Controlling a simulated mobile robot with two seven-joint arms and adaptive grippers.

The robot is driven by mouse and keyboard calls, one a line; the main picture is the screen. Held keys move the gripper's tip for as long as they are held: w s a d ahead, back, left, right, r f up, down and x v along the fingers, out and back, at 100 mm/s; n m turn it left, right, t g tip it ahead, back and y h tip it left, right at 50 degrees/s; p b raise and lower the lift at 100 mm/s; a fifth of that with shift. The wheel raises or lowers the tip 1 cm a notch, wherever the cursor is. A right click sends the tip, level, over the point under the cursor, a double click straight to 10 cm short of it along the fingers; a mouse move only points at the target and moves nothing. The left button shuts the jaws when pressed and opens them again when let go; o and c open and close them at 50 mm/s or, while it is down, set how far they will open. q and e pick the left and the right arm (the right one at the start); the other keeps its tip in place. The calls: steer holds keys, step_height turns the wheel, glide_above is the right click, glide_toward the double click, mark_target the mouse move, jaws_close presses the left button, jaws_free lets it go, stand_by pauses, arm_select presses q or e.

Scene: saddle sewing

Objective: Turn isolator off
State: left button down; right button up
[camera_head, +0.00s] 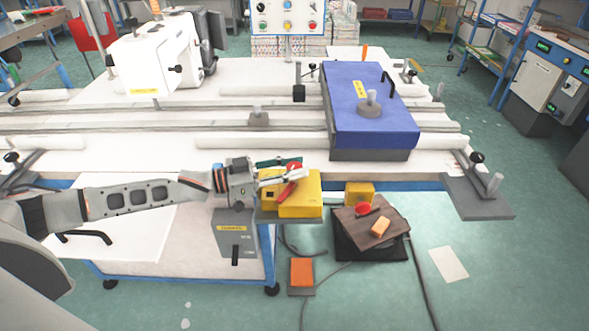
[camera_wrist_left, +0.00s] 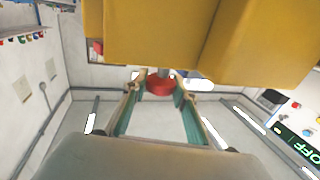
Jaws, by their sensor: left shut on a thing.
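My left gripper (camera_head: 284,180) reaches in from the left, over the yellow box (camera_head: 304,204) at the table's front edge. In the left wrist view its two fingers (camera_wrist_left: 160,84) close on a red knob (camera_wrist_left: 160,86) below the yellow housing (camera_wrist_left: 215,40). Red also shows at the fingers in the head view, partly hidden by them. A grey box (camera_head: 236,225) with a yellow label and a black handle hangs below the gripper. The label is too small to read, so I cannot tell which box is the isolator. My right gripper is out of view.
A foot pedal (camera_head: 372,248) and cables lie on the floor below. A dark panel reading OFF (camera_wrist_left: 300,145) shows at the right of the wrist view. Floor at front right is mostly clear.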

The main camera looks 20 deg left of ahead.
arm_select(q)
steer(key=shift+r, duration=0.15)
stand_by(0.4)
steer(key=c, duration=1.6)
jaws_free()
steer(key=v, duration=1.2)
steer(key=shift+w+a, duration=0.1)
steer(key=shift+w, duration=0.1)
steer(key=shift+c, duration=0.2)
